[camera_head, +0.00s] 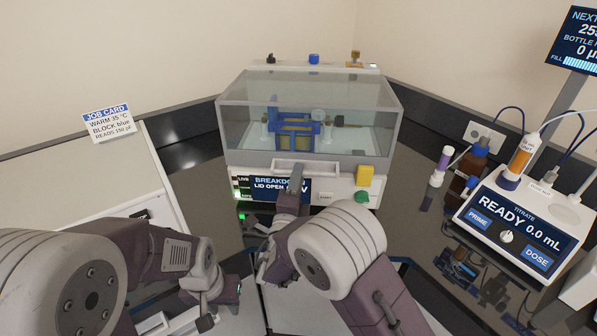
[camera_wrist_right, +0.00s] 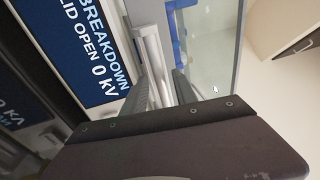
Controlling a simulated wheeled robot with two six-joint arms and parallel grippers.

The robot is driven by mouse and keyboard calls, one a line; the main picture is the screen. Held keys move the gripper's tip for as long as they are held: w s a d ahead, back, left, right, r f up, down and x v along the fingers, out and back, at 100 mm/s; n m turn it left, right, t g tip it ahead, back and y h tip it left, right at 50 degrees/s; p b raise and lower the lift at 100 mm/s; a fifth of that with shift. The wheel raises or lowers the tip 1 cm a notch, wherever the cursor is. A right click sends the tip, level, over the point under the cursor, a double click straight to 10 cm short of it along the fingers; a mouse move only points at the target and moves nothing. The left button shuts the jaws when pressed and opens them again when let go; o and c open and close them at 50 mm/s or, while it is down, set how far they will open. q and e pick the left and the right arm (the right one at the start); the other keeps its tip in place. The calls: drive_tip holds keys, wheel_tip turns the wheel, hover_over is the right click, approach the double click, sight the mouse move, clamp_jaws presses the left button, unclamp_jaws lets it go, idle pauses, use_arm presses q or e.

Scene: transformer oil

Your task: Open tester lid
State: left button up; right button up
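The tester (camera_head: 345,186) stands at the back centre, its display (camera_head: 270,187) reading "BREAKDOWN" and "LID OPEN 0 kV". Its clear box lid (camera_head: 350,95) looks down or nearly down over the blue and yellow cell; any small gap is hard to see. A pale lid handle (camera_head: 310,168) runs along the lid's front. My right gripper (camera_head: 293,182) is at this handle. In the right wrist view my right gripper (camera_wrist_right: 163,88) has its two fingers close on either side of the handle bar (camera_wrist_right: 151,45). My left gripper (camera_head: 185,322) is low at the left, away from the tester, its fingertips mostly hidden.
A white cabinet (camera_head: 85,190) with a job card (camera_head: 109,123) stands left. The dark bench (camera_head: 400,235) between tester and titrator is clear.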

drive_tip(key=shift+x, duration=0.95)
clamp_jaws()
idle(0.7)
